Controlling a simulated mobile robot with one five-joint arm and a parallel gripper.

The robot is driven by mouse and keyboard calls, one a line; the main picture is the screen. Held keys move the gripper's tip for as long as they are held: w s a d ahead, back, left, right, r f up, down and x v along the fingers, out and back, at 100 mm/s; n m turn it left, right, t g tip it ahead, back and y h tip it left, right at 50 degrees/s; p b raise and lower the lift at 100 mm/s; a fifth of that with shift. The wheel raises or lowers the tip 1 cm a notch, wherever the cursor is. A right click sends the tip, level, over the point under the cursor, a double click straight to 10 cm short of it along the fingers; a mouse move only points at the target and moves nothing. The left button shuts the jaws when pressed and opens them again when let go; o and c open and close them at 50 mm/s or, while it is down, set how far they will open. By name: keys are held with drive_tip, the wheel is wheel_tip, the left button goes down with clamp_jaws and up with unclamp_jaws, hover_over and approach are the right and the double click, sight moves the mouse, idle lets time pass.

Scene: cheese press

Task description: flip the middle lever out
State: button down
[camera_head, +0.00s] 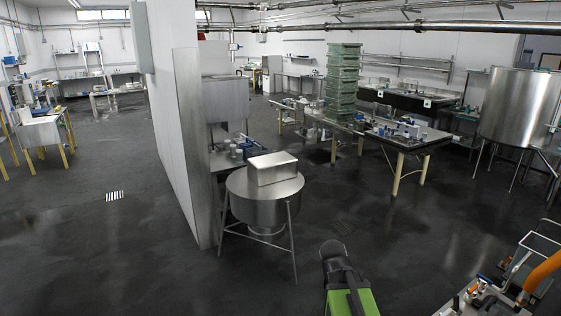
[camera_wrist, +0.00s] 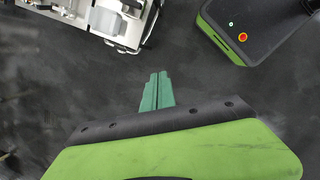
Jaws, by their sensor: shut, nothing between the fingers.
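A metal press-like frame stands at the lower right of the head view, cut off by the picture edge. It has an orange bar (camera_head: 545,270) and several small metal and dark fittings. I cannot tell which part is the middle lever. In the wrist view, a pale metal unit with dark fittings (camera_wrist: 120,40) shows at the upper left, partly out of frame; no lever on it can be told for sure. My gripper's teal fingers (camera_wrist: 157,92) are shut and empty, over dark floor, apart from that unit. The fingers do not show in the head view.
A round steel vat on legs (camera_head: 262,205) with a box-shaped top (camera_head: 271,168) stands left of my arm. Behind are a table (camera_head: 400,143), stacked green crates (camera_head: 342,85) and a large steel tank (camera_head: 518,105). A white wall (camera_head: 165,110) is at left. Dark floor between is free.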

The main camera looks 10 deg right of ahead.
drive_tip(key=a+m+y, duration=0.2)
drive_tip(key=a+m, duration=0.6)
drive_tip(key=a, duration=0.4)
drive_tip(key=shift+s+a+f+t+y, duration=0.15)
drive_tip(key=shift+a+f+t+y, duration=0.15)
drive_tip(key=shift+t+y, duration=0.1)
drive_tip(key=c, duration=2.1)
unclamp_jaws()
drive_tip(key=m, duration=0.3)
drive_tip(key=shift+a, duration=0.1)
drive_tip(key=shift+c, duration=0.2)
drive_tip(key=o, duration=0.7)
drive_tip(key=shift+o, duration=0.7)
drive_tip(key=shift+n, duration=0.4)
drive_tip(key=s+d+n+g+h+b, duration=0.3)
drive_tip(key=d+n+h+b, duration=0.25)
drive_tip(key=d, duration=0.95)
drive_tip(key=s+d+n+g+h+b, duration=0.3)
drive_tip(key=d+n+h+b, duration=0.25)
drive_tip(key=d, duration=0.95)
drive_tip(key=s+d+f+m+g+y+b, duration=0.15)
drive_tip(key=s+d+f+g+b, duration=0.35)
drive_tip(key=s+d+b, duration=0.55)
drive_tip(key=s+d+f+m+g+b, duration=0.3)
drive_tip(key=s+d+f+g+b, duration=0.1)
drive_tip(key=s+d+b, duration=0.7)
drive_tip(key=x, duration=1.6)
drive_tip(key=shift+s+a+f+b, duration=0.1)
drive_tip(key=shift+a+b, duration=0.05)
drive_tip(key=shift+b, duration=0.15)
